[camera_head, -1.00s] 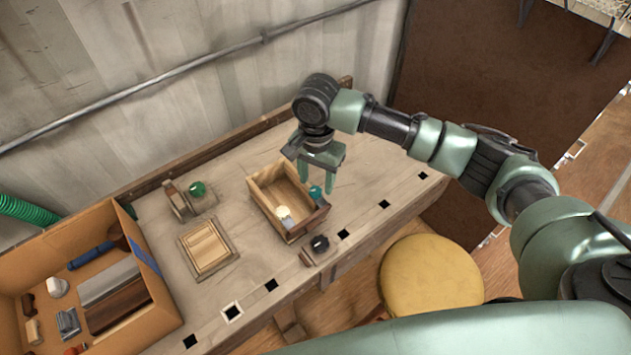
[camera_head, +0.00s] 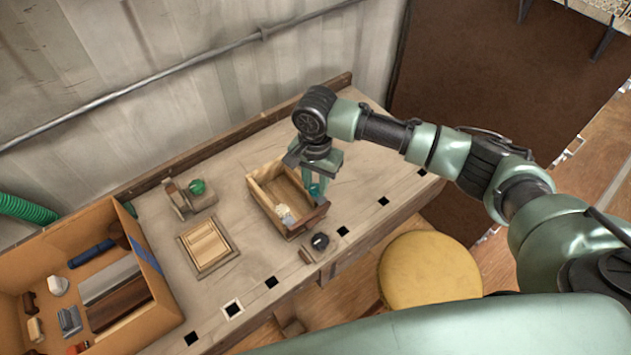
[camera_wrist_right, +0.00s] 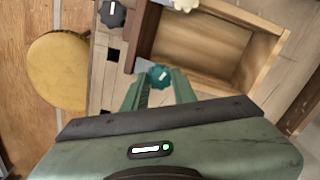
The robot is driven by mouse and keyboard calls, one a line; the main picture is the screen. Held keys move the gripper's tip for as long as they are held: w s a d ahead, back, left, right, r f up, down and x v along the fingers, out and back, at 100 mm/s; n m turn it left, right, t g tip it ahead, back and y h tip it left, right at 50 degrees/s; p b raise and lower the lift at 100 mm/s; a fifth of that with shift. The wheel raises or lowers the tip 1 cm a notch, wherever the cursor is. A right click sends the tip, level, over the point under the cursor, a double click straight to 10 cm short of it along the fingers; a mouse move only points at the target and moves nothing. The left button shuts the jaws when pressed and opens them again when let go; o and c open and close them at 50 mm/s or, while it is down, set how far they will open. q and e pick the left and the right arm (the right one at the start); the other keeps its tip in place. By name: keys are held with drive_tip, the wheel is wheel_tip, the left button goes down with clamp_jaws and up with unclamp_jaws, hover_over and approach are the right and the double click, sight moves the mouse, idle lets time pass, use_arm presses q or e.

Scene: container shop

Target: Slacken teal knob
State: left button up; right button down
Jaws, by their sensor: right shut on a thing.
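The teal knob (camera_head: 315,191) is at the right side of an open wooden box (camera_head: 262,205) on the workbench. In the right wrist view the teal knob (camera_wrist_right: 159,76) shows between the fingertips, with a white mark on its top. My right gripper (camera_head: 314,186) reaches down over it and is shut on it, one finger on each side. The right gripper's fingers also show in the wrist view (camera_wrist_right: 158,88). The fingers partly hide the knob in the head view. My left gripper is not in view.
A white knob (camera_head: 284,213) and a black knob (camera_head: 320,241) are close by. A green knob (camera_head: 197,187) sits on a wooden fixture farther left. A cardboard box of tools (camera_head: 150,290) stands at the left. A round yellow stool (camera_head: 430,270) is in front of the bench.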

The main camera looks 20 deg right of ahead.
drive_tip(key=n+p, duration=0.2)
drive_tip(key=p, duration=0.1)
drive_tip(key=n+p, duration=0.1)
drive_tip(key=shift+a+r+n+p, duration=0.1)
drive_tip(key=shift+r+n+p, duration=0.15)
drive_tip(key=shift+n+p, duration=0.15)
drive_tip(key=n+p, duration=0.2)
drive_tip(key=shift+n, duration=0.3)
drive_tip(key=n+p, duration=0.2)
drive_tip(key=n, duration=0.2)
drive_tip(key=shift+f+p, duration=0.15)
drive_tip(key=shift+p, duration=0.15)
drive_tip(key=shift+f+n+p, duration=0.1)
drive_tip(key=shift+n+p, duration=0.55)
drive_tip(key=shift+n, duration=1.45)
drive_tip(key=c, duration=1.1)
unclamp_jaws()
